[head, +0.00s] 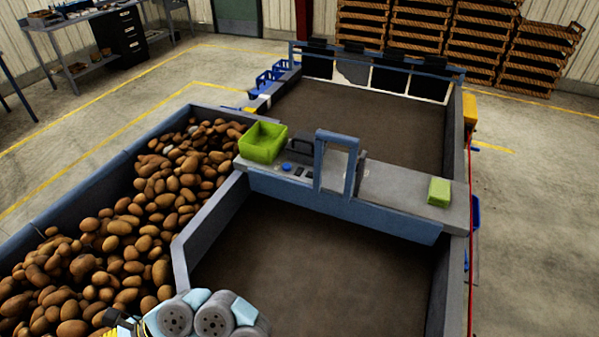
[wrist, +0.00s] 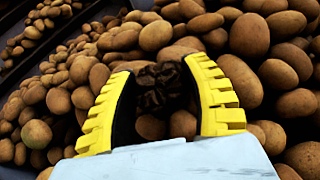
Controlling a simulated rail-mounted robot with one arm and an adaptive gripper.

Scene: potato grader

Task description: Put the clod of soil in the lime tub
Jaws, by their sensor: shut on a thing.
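The lime tub (head: 262,143) stands on the left end of the grey cross shelf in the head view, beside the potato bin. It looks empty. The clod of soil (wrist: 163,86) is a dark, lumpy piece between the yellow fingers of my gripper (wrist: 160,72) in the wrist view. My gripper is shut on it, with potatoes close behind and around it. In the head view only a bit of yellow at my gripper (head: 122,328) shows at the bottom edge, and the clod is hidden there. The tub is farther off and to the right of it.
Many brown potatoes (head: 125,235) fill the bin on the left. A blue upright frame (head: 337,160), dark handle and buttons stand right of the tub. A lime block (head: 439,192) lies at the shelf's right end. The dark belt (head: 310,265) in front is clear.

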